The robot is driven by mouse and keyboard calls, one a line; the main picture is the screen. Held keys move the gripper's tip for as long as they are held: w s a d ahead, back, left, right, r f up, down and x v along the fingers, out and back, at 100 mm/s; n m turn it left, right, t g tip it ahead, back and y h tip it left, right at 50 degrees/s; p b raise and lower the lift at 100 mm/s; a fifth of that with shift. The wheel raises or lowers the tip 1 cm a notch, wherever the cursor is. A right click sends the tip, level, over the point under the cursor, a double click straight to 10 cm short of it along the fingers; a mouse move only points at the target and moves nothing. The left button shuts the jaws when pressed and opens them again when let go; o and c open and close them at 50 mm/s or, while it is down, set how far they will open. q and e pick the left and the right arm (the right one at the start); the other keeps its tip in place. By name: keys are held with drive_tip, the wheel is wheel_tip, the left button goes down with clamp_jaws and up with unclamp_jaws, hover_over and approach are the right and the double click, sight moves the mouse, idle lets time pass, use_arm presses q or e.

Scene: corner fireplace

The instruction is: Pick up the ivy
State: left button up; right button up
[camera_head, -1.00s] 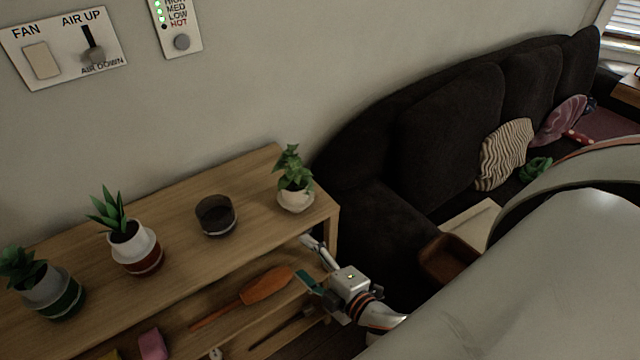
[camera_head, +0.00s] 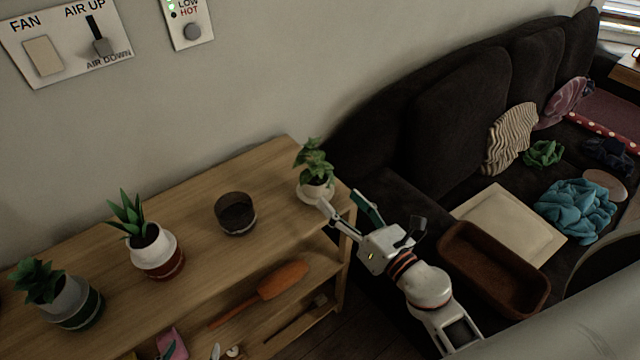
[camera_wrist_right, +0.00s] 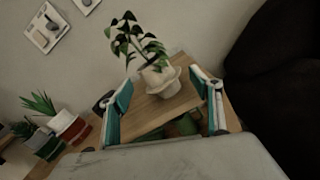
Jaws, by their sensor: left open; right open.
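The ivy (camera_head: 313,160), a leafy green plant in a small cream pot (camera_head: 317,188), stands upright at the right end of the wooden shelf's top. My right gripper (camera_head: 343,199) is open and empty at the shelf's right end, its fingers pointing toward the pot. In the right wrist view the ivy (camera_wrist_right: 138,40) and its pot (camera_wrist_right: 161,82) appear between the two spread teal-padded fingers (camera_wrist_right: 160,79), beyond them. I cannot tell whether a finger touches the pot. My left gripper is not in view.
On the wooden shelf (camera_head: 205,265) stand a dark glass cup (camera_head: 235,214), a spiky plant in a white-and-red pot (camera_head: 152,248) and another in a green-banded pot (camera_head: 68,300). A dark sofa (camera_head: 440,130) with a brown tray (camera_head: 493,268) is at the right.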

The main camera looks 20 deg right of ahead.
sight(324, 186)
drive_tip(key=n, duration=0.3)
drive_tip(key=shift+w+a+r+n+y, duration=0.3)
drive_tip(key=shift+w+r+n, duration=0.05)
drive_tip(key=shift+n, duration=0.05)
drive_tip(key=shift+w+a+n, duration=0.1)
drive_tip(key=shift+w+n, duration=0.2)
drive_tip(key=shift+n, duration=0.4)
drive_tip(key=x, duration=0.2)
drive_tip(key=p+x, duration=0.1)
drive_tip(key=x, duration=0.3)
drive_tip(key=shift+w+a+r, duration=0.15)
drive_tip(key=shift+a+r, duration=0.25)
drive_tip(key=shift+a, duration=0.1)
drive_tip(key=shift+w+a+f, duration=0.1)
drive_tip(key=shift+w, duration=0.35)
drive_tip(key=c, duration=0.9)
